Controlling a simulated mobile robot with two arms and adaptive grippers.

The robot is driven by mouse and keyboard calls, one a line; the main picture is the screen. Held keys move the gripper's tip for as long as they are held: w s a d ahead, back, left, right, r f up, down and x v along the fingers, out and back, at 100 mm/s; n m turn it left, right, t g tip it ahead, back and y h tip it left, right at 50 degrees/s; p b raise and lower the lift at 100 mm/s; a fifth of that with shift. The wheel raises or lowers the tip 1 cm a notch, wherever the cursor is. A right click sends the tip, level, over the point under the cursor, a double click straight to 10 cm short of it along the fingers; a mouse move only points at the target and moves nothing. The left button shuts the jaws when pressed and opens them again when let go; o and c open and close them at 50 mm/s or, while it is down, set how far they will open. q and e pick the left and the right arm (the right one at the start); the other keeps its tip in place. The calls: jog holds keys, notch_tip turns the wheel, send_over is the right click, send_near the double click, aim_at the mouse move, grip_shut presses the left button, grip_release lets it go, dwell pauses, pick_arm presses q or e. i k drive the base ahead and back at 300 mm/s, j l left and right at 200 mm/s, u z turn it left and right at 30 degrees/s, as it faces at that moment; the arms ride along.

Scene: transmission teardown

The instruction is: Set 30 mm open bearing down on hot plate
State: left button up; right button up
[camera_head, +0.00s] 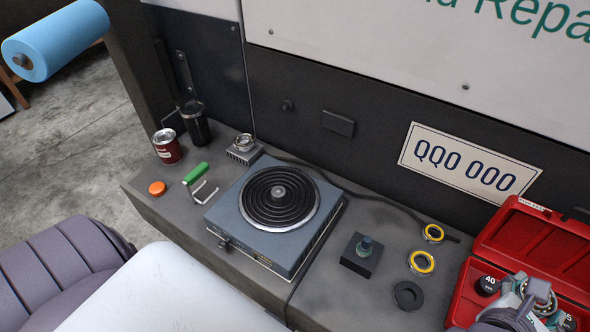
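The hot plate (226,217) is a blue-grey box with a round black coil on top, standing in the middle of the bench. Nothing but the coil and its grey centre shows on it. My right gripper (533,301) is at the lower right, over the open red case. A silver ring that looks like a bearing (541,291) shows at its fingers. I cannot tell whether the fingers are shut on the ring or whether it lies in the case behind them. The bearing's size cannot be read. My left gripper is not in view.
The red case (535,240) stands open at the right. Two yellow-rimmed rings (421,262), a black ring (408,295) and a black block with a teal knob (362,255) lie between. A green-handled tool (196,174), orange disc (157,188) and red can (167,148) stand left.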

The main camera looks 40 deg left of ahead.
aim_at(278, 191)
jog(key=u, duration=1.1)
